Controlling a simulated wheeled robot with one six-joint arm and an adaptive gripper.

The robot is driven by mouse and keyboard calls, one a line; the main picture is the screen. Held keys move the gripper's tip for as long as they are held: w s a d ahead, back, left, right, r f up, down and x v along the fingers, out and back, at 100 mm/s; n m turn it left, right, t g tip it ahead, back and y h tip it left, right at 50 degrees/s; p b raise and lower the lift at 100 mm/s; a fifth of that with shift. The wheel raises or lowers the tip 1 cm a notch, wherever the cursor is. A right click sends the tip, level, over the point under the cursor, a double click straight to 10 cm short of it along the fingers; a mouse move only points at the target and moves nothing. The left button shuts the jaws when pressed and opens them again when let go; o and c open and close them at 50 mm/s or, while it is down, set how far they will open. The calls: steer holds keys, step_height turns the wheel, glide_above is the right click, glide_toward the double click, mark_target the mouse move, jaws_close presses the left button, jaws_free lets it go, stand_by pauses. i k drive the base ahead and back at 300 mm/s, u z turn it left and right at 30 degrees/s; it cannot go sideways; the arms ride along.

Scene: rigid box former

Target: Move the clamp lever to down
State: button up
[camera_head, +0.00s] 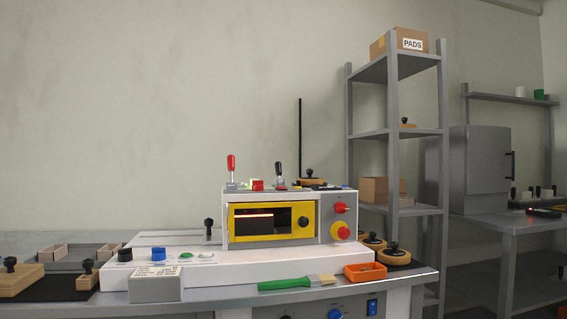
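A lever with a red handle (231,164) stands upright on the left of the machine's top. A second lever with a black handle (279,170) stands nearly upright to its right. No readable label shows which one is the clamp lever. The grey machine (327,232) has a yellow-framed front window (257,222) with a glowing red strip inside. My gripper is not in view.
Wooden stamps lie at both ends. A thin black post (300,140) rises behind the machine. A shelf rack (394,134) stands to the right.

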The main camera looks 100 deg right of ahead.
mark_target(230, 158)
steer(key=z, duration=2)
